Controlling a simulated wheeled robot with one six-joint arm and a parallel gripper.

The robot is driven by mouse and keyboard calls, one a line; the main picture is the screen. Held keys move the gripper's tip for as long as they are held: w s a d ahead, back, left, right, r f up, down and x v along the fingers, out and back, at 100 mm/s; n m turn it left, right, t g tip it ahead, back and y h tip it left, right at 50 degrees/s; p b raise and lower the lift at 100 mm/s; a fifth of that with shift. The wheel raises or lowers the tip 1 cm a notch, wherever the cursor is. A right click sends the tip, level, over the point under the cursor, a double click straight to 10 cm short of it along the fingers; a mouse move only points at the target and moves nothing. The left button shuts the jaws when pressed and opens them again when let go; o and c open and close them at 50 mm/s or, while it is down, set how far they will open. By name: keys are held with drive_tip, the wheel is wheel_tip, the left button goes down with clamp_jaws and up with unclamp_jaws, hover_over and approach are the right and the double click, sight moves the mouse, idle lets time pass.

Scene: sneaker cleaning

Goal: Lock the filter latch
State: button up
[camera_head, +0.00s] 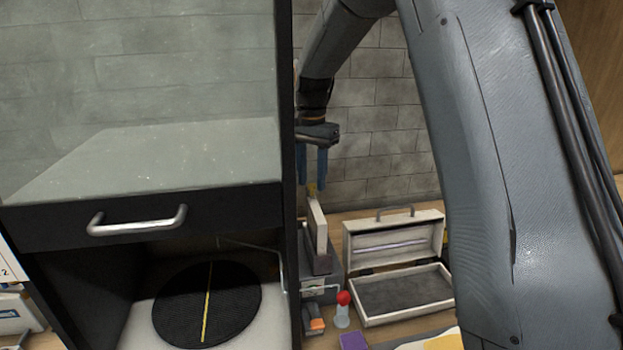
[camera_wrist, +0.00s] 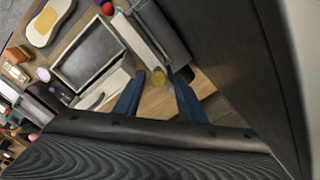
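My gripper (camera_head: 312,184) points down beside the black frame of the cabinet, its two blue fingers apart. The latch's locked or unlocked state is not clear, and the cabinet edge partly hides the grey unit (camera_head: 322,290).
The black cabinet (camera_head: 284,90) with a drawer handle stands close left of my gripper. A round black mat (camera_head: 180,300) lies inside it. An open pale case (camera_head: 360,318), a red-topped bottle (camera_head: 342,312) and a purple block (camera_head: 353,341) are on the table. A brick wall stands behind.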

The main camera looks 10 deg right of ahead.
sight(311, 185)
wheel_tip(311, 185, up, 7)
drive_tip(key=b, duration=0.2)
drive_tip(key=shift+r+b, duration=0.2)
drive_tip(key=shift+b, duration=0.15)
